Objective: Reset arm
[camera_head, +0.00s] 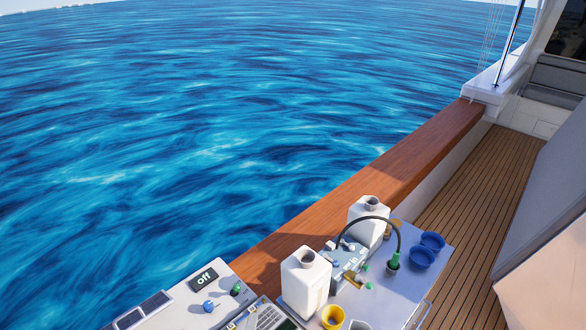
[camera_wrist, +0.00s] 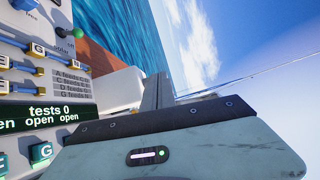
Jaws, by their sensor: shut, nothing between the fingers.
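My gripper (camera_wrist: 158,80) shows in the wrist view. Its grey fingers are together with nothing between them, and they stand up beyond the dark edge of the pale gripper body. My gripper and arm do not show in the head view. In the wrist view the picture is turned on its side, with a panel (camera_wrist: 45,85) of labelled switches at the left and sky at the right. A dark display on the panel reads "tests 0" and "open open". I see no contact between the fingers and any object.
In the head view, two white bottles (camera_head: 305,280), blue cups (camera_head: 422,257), a yellow cup (camera_head: 333,317) and a dark hose (camera_head: 378,218) stand on the work surface. A panel with an "off" display (camera_head: 204,279) is at left. A wooden rail (camera_head: 400,160) borders the water.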

